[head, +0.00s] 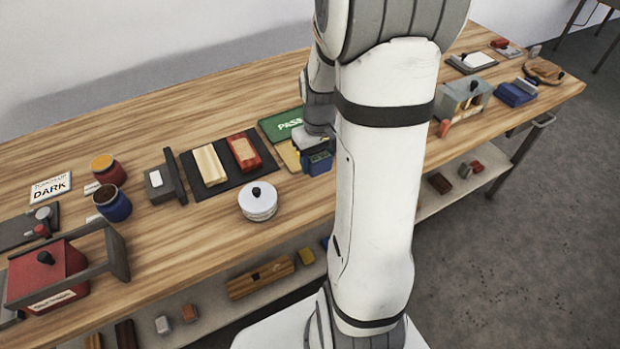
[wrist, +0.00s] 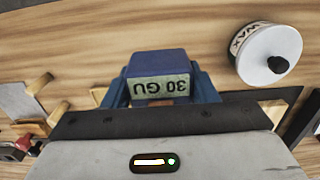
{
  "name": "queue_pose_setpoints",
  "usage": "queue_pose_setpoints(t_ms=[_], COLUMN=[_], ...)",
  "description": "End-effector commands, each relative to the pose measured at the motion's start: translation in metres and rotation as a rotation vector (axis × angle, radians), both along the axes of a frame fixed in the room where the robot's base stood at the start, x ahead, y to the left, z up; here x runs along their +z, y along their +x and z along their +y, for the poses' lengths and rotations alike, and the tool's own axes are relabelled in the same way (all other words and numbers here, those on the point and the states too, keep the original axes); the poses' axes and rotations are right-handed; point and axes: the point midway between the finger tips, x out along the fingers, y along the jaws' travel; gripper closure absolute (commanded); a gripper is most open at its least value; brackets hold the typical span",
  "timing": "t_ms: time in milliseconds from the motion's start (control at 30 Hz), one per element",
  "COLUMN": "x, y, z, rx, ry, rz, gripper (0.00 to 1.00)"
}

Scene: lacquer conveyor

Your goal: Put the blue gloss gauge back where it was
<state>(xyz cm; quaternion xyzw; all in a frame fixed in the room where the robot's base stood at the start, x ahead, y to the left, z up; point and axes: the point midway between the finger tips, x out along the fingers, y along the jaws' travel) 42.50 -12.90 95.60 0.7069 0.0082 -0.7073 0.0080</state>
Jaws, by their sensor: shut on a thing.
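The blue gloss gauge (wrist: 155,63) has a pale label reading "30 GU", upside down in the wrist view. My gripper (wrist: 160,95) is shut on it, with a finger at each side. In the head view the blue gauge (head: 319,163) shows below my gripper (head: 316,146), beside the green PASS card (head: 281,125) and a yellowish piece (head: 287,156). My arm hides part of the bench to the right. I cannot tell whether the gauge touches the bench.
A white wax tin (head: 258,208) with a black knob stands left of the gauge. A dark mat (head: 233,179) carries a cream panel and a red panel. Two jars (head: 112,205) and a red box (head: 47,273) stand farther left. Bare wood (head: 300,207) lies right of the tin.

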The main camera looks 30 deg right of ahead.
Motion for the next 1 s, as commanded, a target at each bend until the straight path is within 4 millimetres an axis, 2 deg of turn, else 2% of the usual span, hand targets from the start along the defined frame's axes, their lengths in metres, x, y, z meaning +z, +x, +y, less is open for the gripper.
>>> queue_pose_setpoints(t_ms=[100,267,533,967,1000], x=[-0.023,-0.038,-0.074,-0.083,-0.083], y=[-0.001,0.001,0.000,0.001,0.001], z=[0.001,0.002,0.003,0.003,0.003], rx=[0.003,0.005,0.006,0.007,0.007], ry=[0.002,0.001,0.001,0.000,0.000], rz=[0.006,0.001,0.004,-0.001,0.000], gripper=[0.84,0.84,0.84,0.84,0.47])
